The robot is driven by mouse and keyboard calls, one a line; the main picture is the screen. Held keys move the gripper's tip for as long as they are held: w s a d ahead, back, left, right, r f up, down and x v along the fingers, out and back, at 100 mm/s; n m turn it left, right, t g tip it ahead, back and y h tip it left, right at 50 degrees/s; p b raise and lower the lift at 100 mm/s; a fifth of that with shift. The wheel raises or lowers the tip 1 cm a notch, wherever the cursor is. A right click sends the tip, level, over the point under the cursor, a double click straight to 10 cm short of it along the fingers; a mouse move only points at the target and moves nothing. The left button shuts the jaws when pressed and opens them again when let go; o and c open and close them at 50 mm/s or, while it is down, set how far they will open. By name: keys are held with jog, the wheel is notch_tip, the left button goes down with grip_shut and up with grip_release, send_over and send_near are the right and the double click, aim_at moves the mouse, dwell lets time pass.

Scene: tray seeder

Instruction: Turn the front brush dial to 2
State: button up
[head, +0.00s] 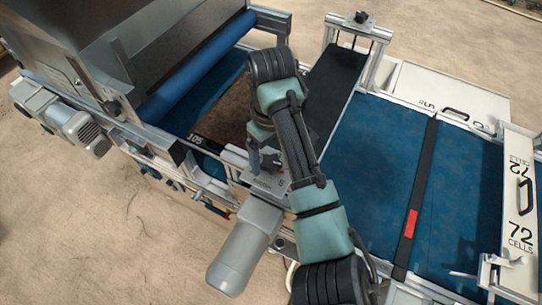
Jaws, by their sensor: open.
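A small dark dial with a reddish mark (272,162) sits on a light grey plate (268,183) at the edge of the machine, in the middle of the head view. A mark like a 5 shows on the plate. The setting of the dial is too small to read, and my arm hides part of this area. My gripper (262,160) points down at the dial, with a finger showing on its left side. The gripper is open. I cannot tell whether the fingers are around the dial or just above it.
A grey motor (246,245) juts out below the plate. A metal hopper (90,45) and blue roller (200,65) stand at upper left. A blue belt (375,150) runs right, crossed by a black bar with a red mark (411,224). White 72-cell panels (518,200) are at right.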

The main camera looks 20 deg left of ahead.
jog(key=shift+f, duration=0.5)
jog(key=c, duration=1.4)
